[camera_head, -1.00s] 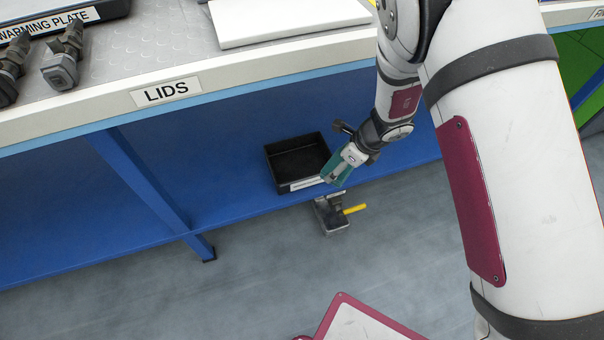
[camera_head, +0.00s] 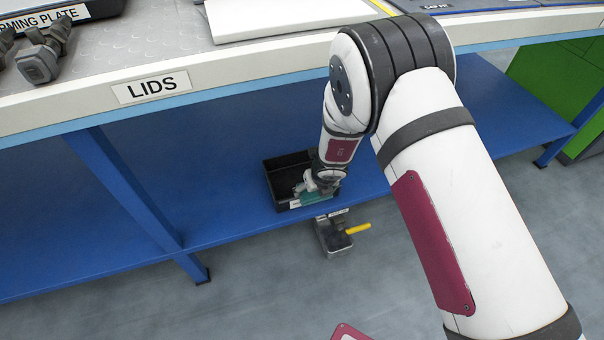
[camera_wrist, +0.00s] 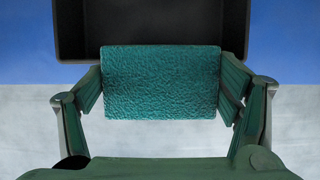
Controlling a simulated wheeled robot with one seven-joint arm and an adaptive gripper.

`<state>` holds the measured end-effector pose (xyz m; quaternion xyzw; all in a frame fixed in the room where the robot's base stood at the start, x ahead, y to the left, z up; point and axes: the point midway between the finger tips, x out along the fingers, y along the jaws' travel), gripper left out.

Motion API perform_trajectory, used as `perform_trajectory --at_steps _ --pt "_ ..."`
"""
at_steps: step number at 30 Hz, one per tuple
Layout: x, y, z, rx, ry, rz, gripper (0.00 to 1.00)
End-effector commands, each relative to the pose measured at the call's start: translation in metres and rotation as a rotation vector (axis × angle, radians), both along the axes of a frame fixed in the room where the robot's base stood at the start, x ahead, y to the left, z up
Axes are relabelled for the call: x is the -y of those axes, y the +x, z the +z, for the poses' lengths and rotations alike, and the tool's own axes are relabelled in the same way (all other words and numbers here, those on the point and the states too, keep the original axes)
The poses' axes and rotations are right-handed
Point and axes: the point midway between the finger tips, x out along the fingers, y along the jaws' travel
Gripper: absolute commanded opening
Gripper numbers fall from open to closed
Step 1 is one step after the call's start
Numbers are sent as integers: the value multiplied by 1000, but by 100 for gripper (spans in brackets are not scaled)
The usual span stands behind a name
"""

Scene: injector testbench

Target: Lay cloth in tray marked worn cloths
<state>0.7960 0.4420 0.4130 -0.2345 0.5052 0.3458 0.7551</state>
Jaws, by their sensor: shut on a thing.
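A teal, rough-textured cloth (camera_wrist: 160,84) is between the two fingers of my gripper (camera_wrist: 162,92) in the wrist view. My gripper is shut on it. The black tray (camera_wrist: 70,30) lies just beyond the cloth, and the cloth's far edge overlaps the tray's near side in that view. In the head view the black tray (camera_head: 272,182) sits on the blue lower shelf. My gripper (camera_head: 308,196) is over its front right part, with the teal cloth partly hidden below my wrist. The tray's label is mostly covered.
A grey metal box with a yellow handle (camera_head: 357,229) is just in front of the shelf edge. A blue bench leg (camera_head: 125,185) stands left. Shelf left of the tray is clear.

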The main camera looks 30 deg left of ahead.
Motion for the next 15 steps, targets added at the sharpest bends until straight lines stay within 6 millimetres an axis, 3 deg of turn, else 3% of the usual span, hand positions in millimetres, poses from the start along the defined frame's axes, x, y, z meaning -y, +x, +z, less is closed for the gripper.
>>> perform_trajectory --at_steps 15 --pt "-55 38 -6 1 7 -5 55"
